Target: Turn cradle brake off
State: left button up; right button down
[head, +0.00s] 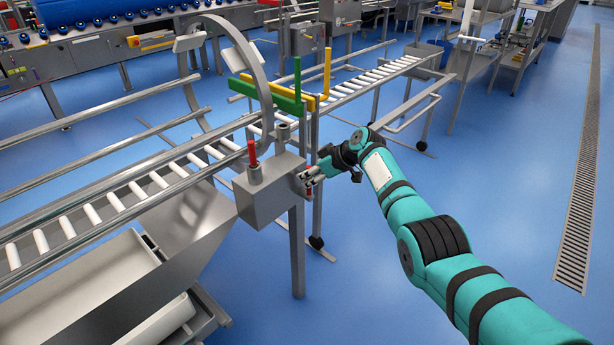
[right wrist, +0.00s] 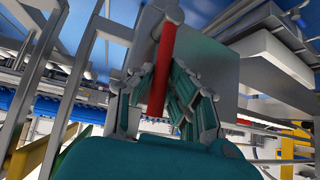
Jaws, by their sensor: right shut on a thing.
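A grey metal box (head: 268,192) stands on a post beside the roller conveyor, below the curved steel ring of the cradle (head: 259,80). A red-handled lever (head: 309,191) sits on the right side of the box; it also shows as a red bar in the right wrist view (right wrist: 162,72). My right gripper (head: 310,181) is shut on this lever, with its fingers on both sides of the red bar. A second red handle (head: 252,153) stands upright on top of the box, apart from the gripper. Which of them is the brake is not marked. My left gripper is not in view.
The roller conveyor (head: 152,184) runs from lower left to upper right. Green (head: 270,96) and yellow (head: 327,73) bars stand above it, behind the box. A grey tub (head: 95,275) lies at lower left. The blue floor right of my arm is clear, with a drain grate (head: 577,190).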

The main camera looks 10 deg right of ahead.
jog(key=shift+w+d+r, duration=0.25)
jog(key=shift+d+r, duration=0.05)
jog(key=shift+d, duration=0.1)
jog(key=c, duration=1.3)
grip_release()
jog(key=shift+f, duration=0.2)
jog(key=shift+s+a, duration=0.1)
jog(key=v, duration=1.2)
jog(key=shift+f, duration=0.1)
